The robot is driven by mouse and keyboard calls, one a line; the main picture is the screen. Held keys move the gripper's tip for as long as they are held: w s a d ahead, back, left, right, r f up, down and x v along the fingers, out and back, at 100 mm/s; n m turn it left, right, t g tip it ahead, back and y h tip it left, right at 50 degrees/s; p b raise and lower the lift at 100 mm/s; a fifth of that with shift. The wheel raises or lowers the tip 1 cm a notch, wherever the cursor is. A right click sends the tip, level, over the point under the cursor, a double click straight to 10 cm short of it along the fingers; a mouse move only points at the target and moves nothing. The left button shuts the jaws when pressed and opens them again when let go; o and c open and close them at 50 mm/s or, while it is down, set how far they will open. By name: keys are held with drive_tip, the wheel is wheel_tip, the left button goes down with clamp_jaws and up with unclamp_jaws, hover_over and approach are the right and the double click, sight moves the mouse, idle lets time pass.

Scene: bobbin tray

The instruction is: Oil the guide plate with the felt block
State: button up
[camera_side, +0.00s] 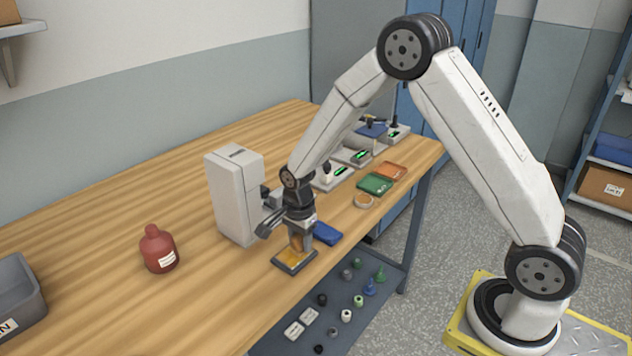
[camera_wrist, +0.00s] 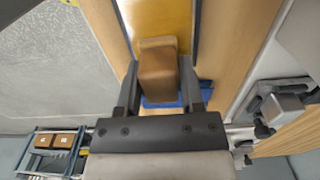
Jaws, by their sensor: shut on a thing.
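My gripper (camera_side: 297,236) points down over the guide plate (camera_side: 283,262), a flat golden plate with a dark rim near the table's front edge. It is shut on the felt block (camera_side: 296,244), a tan-brown block. In the wrist view my gripper (camera_wrist: 158,68) has a finger on each side of the felt block (camera_wrist: 157,58). The golden face of the guide plate (camera_wrist: 160,16) shows beyond the block. The block's lower end is at or very near the plate; I cannot tell whether they touch.
A blue flat object (camera_side: 327,233) lies just right of the plate. A white machine (camera_side: 232,195) stands close behind my gripper. A red bottle (camera_side: 159,252) and grey bin (camera_side: 18,297) are left. Green (camera_side: 375,184) and orange (camera_side: 390,170) trays are at the back right.

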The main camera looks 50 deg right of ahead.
drive_tip(key=d, duration=0.2)
drive_tip(key=shift+d, duration=0.3)
drive_tip(key=shift+d+r, duration=0.15)
wheel_tip(320, 180, up, 8)
idle(0.3)
idle(0.4)
